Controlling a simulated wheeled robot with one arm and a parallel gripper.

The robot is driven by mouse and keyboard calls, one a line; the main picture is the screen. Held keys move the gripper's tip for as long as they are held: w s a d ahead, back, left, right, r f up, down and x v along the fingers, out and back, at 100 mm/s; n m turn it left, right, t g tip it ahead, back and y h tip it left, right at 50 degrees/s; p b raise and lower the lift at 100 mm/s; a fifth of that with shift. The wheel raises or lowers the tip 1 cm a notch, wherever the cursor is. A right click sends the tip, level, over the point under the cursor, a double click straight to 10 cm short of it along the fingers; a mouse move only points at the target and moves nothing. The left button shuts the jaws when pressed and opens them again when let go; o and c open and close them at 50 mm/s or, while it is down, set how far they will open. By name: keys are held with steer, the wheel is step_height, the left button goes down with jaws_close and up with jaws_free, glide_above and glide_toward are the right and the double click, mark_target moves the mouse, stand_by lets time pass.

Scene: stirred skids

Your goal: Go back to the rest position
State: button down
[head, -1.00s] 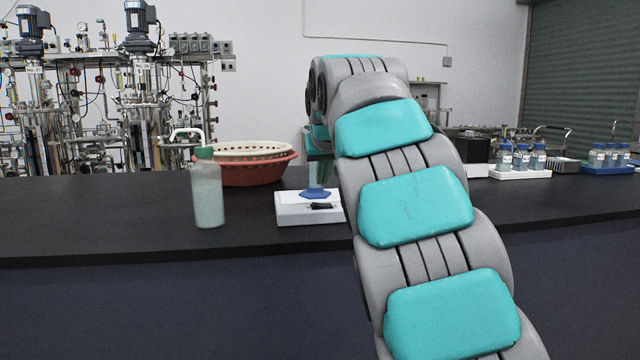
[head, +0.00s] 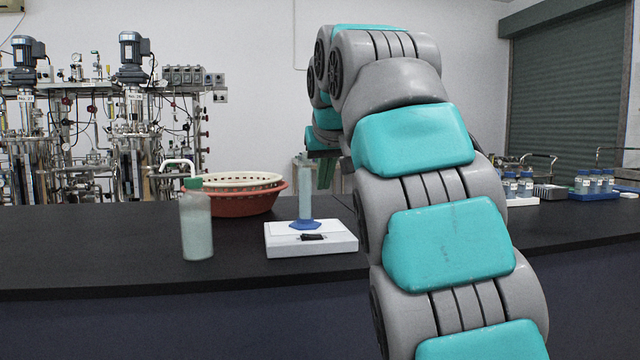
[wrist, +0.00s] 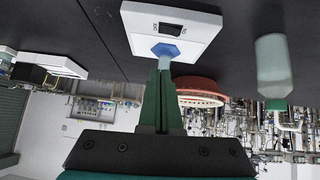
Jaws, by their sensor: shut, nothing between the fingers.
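My gripper (head: 325,172) is shut and empty, its green fingers pointing down in the head view. It is raised beside the upper part of a clear measuring cylinder (head: 304,190) with a blue foot (head: 305,225). The cylinder stands upright on a white balance (head: 285,240) on the dark bench. In the wrist view the fingers (wrist: 164,80) are together, and the blue foot (wrist: 165,50) shows beyond their tips; most of the cylinder is hidden there. My arm crosses the right half of the head view.
A green-capped bottle (head: 196,225) stands left of the balance. A red basket (head: 235,200) with a cream one (head: 235,181) is behind it. Racks of bottles (head: 595,184) are at the far right. The bench front left (head: 90,265) is clear.

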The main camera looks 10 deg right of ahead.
steer(key=s+d+f+m+g, duration=0.1)
steer(key=s+f+g, duration=0.2)
steer(key=s+f, duration=0.7)
steer(key=s+d+f+g, duration=0.1)
steer(key=s+f+g, duration=0.2)
steer(key=s+f, duration=0.7)
steer(key=s+a+f+g, duration=0.1)
steer(key=s+f+g, duration=0.3)
steer(key=s+f, duration=1.7)
step_height(320, 180, down, 2)
steer(key=shift+s+a+f+n+g+y, duration=0.15)
steer(key=shift+s+a+n+g+y, duration=0.15)
steer(key=shift+s+n+g, duration=0.1)
